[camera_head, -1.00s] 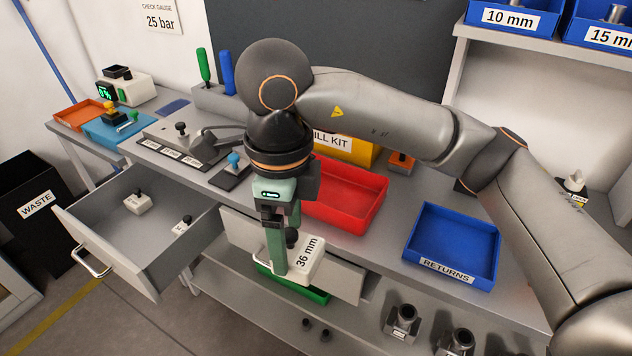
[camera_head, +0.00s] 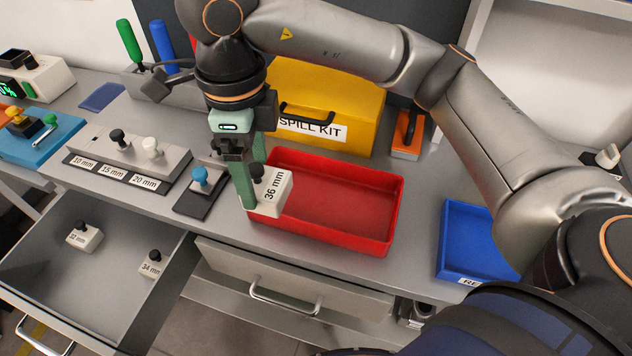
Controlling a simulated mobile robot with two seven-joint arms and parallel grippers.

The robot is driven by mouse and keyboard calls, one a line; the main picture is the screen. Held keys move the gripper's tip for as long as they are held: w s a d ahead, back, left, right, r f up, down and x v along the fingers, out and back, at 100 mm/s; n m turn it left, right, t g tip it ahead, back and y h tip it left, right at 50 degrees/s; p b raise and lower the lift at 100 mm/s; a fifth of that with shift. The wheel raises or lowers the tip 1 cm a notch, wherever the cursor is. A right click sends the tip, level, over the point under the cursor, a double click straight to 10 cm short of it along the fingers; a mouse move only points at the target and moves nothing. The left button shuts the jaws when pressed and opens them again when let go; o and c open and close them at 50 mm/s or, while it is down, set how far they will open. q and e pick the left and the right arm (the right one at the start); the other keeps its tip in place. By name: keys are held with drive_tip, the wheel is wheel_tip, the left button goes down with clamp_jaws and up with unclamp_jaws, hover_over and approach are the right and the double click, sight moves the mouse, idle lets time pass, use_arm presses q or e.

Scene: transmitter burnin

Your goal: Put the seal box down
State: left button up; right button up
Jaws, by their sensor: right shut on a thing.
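The seal box (camera_head: 274,196) is a small white block marked "36 mm" with a dark knob on top. My right gripper (camera_head: 254,186) is shut on it, with its green fingers pointing down. The box is in front of the left end of the red tray (camera_head: 350,242) in the picture and covers part of its rim. I cannot tell whether it touches the tray or the bench. My left gripper is not in view.
The open drawer (camera_head: 60,255) at lower left holds two similar white boxes marked 32 mm and 34 mm. A yellow spill kit (camera_head: 335,95) stands behind the red tray, which looks empty. A blue returns bin (camera_head: 478,215) is at right. A blue-knobbed piece (camera_head: 200,178) lies left of the gripper.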

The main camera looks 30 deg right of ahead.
drive_tip(key=d+f, duration=0.2)
drive_tip(key=d, duration=0.1)
drive_tip(key=d+f, duration=0.3)
drive_tip(key=d, duration=0.1)
drive_tip(key=w+d+f, duration=0.1)
drive_tip(key=d+f, duration=0.1)
drive_tip(key=d, duration=0.1)
drive_tip(key=shift+w+d+f, duration=0.1)
drive_tip(key=shift+d+f, duration=0.1)
drive_tip(key=shift+f, duration=0.2)
drive_tip(key=f, duration=0.3)
drive_tip(key=shift+d+f, duration=0.1)
drive_tip(key=shift+d, duration=0.25)
drive_tip(key=shift+f, duration=0.35)
drive_tip(key=shift+f, duration=0.2)
drive_tip(key=o, duration=1.1)
drive_tip(key=shift+r, duration=0.1)
drive_tip(key=shift+o, duration=0.2)
